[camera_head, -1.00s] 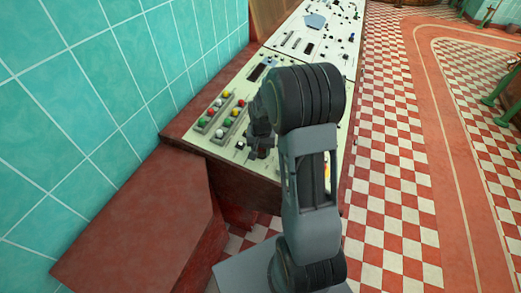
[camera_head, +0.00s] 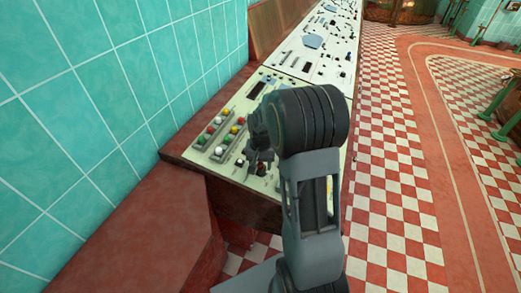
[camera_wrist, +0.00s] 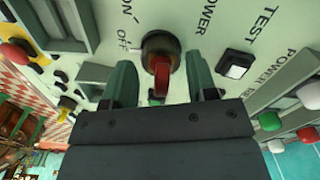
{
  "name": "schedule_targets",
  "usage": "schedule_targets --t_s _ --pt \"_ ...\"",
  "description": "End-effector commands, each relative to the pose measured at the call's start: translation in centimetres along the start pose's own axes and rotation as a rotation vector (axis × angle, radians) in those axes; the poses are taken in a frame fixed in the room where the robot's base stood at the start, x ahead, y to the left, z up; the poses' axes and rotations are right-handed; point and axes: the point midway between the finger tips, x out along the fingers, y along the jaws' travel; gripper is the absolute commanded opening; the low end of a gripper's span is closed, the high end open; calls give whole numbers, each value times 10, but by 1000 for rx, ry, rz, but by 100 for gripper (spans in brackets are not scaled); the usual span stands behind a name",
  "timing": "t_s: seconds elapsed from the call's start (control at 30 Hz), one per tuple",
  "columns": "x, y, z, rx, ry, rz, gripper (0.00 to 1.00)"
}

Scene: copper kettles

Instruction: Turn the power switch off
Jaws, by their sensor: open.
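The power switch (camera_wrist: 161,60) is a dark round knob with a red lever, on the cream panel at the top middle of the wrist view. "POWER" and "ON", "OFF" are printed around it. My gripper (camera_wrist: 162,82) is open, with one green-grey finger on each side of the red lever. I cannot tell whether either finger touches it. In the head view my gripper (camera_head: 260,163) is low over the near end of the panel and hides the switch.
A square white-topped button (camera_wrist: 235,65) marked "TEST" sits right of the switch. Rows of coloured round buttons (camera_head: 218,135) are left of my gripper in the head view. A red ledge (camera_head: 130,235) and a tiled wall lie left; checkered floor (camera_head: 385,190) is open at right.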

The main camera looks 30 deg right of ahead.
Motion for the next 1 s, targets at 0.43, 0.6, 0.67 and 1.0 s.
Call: schedule_targets --t_s 0.43,0.6,0.67,1.0 --pt "-88 0 0 -1 5 -1 53" --pt "-109 0 0 -1 3 0 53" --pt "-113 0 0 -1 2 0 53" --pt "-120 0 0 -1 0 0 53"
